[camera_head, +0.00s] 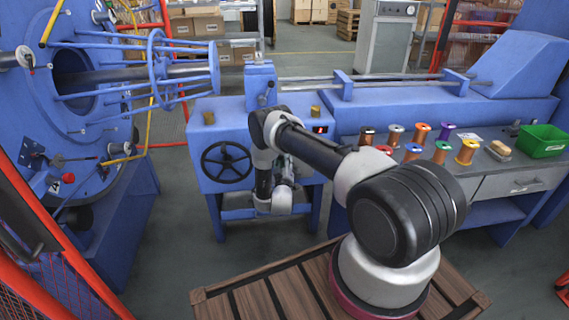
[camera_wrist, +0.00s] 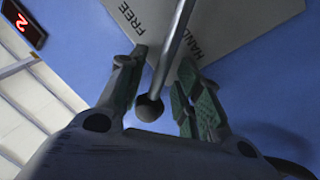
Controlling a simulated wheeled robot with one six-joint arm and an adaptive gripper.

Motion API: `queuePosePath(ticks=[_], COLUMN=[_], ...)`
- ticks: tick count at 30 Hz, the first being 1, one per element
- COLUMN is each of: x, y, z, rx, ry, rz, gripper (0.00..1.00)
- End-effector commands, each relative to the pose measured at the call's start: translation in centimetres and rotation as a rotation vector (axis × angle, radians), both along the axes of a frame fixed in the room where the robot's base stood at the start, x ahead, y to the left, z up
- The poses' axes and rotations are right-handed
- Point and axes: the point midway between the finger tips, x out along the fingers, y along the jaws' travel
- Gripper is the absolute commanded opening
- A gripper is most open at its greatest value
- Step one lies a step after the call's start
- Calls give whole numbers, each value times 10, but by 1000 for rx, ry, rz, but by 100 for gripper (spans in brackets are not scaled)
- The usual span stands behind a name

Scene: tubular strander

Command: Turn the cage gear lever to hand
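The lever is a grey metal rod (camera_wrist: 174,50) with a dark ball knob (camera_wrist: 150,107) at its end, seen in the wrist view. It crosses a grey plate (camera_wrist: 222,22) marked FREE and HAND on a blue surface. The rod runs between the two words. My gripper (camera_wrist: 162,58) is open, its fingers on either side of the rod and knob. Gaps show on both sides, so it does not appear to grip the lever. In the head view I cannot make out this lever or my fingertips; my arm blocks part of the blue cabinet (camera_head: 228,122).
A black handwheel (camera_head: 226,162) is on the cabinet front, left of my arm. A red digit display (camera_head: 320,129) is to the right; it shows a 2 in the wrist view (camera_wrist: 24,22). Several spools and a green bin (camera_head: 541,141) stand on the right bench.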

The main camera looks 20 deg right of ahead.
Motion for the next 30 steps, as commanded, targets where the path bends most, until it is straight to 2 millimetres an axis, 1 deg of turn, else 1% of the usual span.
queuePosePath(ticks=[5,8,11,18,21,25,30], x=[-1,-8,-23,-71,-88,-102,-108], y=[0,3,10,34,42,49,51], z=[-2,-4,-6,-12,-14,-15,-15], rx=[1,1,2,0,0,0,1], ry=[4,7,8,6,5,2,-1], rz=[1,1,1,3,3,2,2], gripper=[31,31,31,31,31,31,31])
